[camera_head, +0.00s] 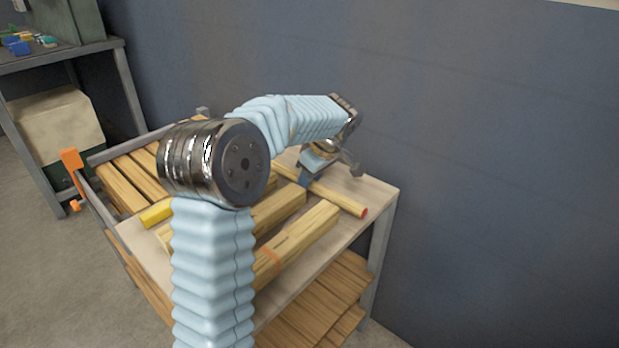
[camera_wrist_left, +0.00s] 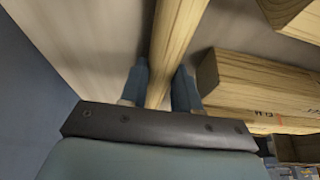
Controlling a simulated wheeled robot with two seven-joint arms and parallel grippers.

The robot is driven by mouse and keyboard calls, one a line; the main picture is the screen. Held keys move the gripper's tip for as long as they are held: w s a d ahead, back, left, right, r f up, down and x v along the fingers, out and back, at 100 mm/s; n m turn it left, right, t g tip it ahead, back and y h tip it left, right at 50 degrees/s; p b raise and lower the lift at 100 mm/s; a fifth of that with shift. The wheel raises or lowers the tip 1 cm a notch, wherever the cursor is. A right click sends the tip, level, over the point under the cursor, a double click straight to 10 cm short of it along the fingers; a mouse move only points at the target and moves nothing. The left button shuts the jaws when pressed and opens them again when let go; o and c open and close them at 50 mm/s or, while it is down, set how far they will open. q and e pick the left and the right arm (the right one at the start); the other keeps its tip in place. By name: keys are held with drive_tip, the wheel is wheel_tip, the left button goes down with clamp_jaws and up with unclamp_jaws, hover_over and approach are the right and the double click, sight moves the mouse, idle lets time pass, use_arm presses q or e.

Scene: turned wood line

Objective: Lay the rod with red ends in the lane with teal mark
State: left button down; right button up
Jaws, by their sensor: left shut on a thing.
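The rod with red ends (camera_head: 338,196) is a pale wooden rod near the far right edge of the table, with one red end showing. My left gripper (camera_head: 312,172) is shut on it, seen from behind. In the left wrist view the rod (camera_wrist_left: 178,40) runs between the two blue fingers of the left gripper (camera_wrist_left: 160,88). The rod appears at or just above the tabletop; I cannot tell if it touches. No teal mark shows; my arm covers part of the table. My right gripper is not in view.
Thick wooden beams (camera_head: 305,232) lie on the table (camera_head: 378,190), one with an orange mark, close beside the rod. A yellow-ended piece (camera_head: 157,213) and dark-gapped boards (camera_head: 125,185) lie at left. An orange clamp (camera_head: 71,160) is on the left rail. A blue wall (camera_head: 480,140) stands behind.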

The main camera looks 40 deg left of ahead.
use_arm(q)
drive_tip(key=shift+f, duration=0.2)
drive_tip(key=c, duration=0.8)
unclamp_jaws()
drive_tip(key=shift+r, duration=0.2)
